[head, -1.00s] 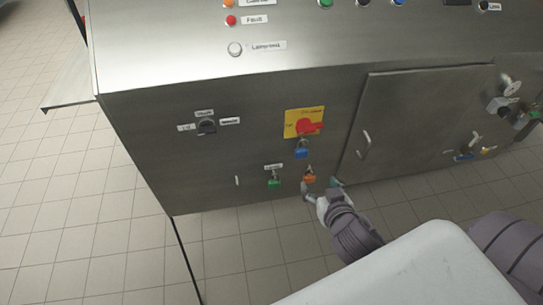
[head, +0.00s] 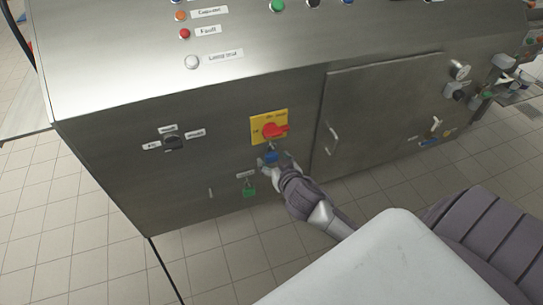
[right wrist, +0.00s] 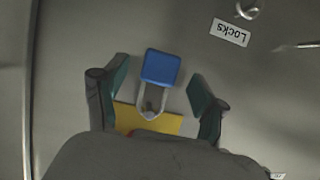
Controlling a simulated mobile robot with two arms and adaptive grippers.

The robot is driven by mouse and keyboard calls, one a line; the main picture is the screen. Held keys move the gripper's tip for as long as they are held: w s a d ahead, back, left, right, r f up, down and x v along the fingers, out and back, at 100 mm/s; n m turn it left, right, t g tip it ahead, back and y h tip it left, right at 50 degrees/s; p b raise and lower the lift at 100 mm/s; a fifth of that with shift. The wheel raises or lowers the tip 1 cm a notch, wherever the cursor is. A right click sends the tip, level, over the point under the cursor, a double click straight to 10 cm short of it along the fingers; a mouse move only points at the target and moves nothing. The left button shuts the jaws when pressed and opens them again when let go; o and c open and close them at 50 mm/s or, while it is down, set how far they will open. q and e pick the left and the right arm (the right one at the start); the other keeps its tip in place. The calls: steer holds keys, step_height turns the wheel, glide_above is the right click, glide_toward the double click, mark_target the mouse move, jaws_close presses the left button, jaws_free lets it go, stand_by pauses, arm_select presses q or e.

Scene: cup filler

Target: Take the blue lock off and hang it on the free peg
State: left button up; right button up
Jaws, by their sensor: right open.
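The blue lock (head: 270,157) hangs by its shackle below the red switch handle (head: 270,131) on its yellow plate (head: 257,123). In the right wrist view, the blue lock (right wrist: 161,67) shows its body, with its shackle over the yellow plate (right wrist: 172,124). My right gripper (head: 271,162) is at the lock; in the wrist view its open fingers (right wrist: 159,74) stand on either side of it, with gaps visible. A bare peg (head: 211,193) sticks out left of the green lock (head: 249,191); it also shows in the wrist view (right wrist: 295,46). My left gripper is out of view.
The Locks label (head: 246,174) is above the green lock. A selector knob (head: 173,143) is to the left on the steel front panel. A closed door (head: 375,115) with a handle (head: 333,136) is to the right. Panel space around the bare peg is clear.

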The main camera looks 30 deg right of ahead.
steer(key=shift+x, duration=0.85)
steer(key=c, duration=1.3)
steer(key=shift+r, duration=0.1)
steer(key=shift+r, duration=0.25)
steer(key=s+a+b, duration=0.2)
steer(key=s+a, duration=0.2)
steer(key=s, duration=1.3)
steer(key=shift+s+r, duration=0.3)
steer(key=shift+r, duration=0.1)
